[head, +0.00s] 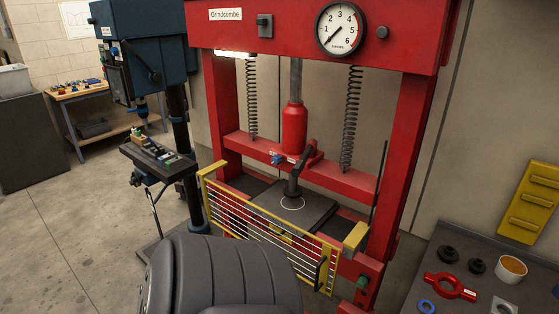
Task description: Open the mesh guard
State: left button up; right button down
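The mesh guard (268,226) is a yellow frame with thin pale bars. It stands across the lower front of the red press (399,165), with its left end at a yellow upright near the press's left leg. A dark upright handle (322,272) sits near the guard's right end. A yellow block (354,237) is on the press beside that end. The guard looks shut or nearly shut; I cannot tell whether it is latched. A dark grey rounded shape in front hides its lower left part. Neither of my grippers is in view.
Behind the guard is a dark press plate (292,208) under a red ram (294,130). A blue drill press (150,45) stands at left. The floor at left is clear.

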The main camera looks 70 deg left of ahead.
aim_at(321, 275)
jog(key=u, duration=2.45)
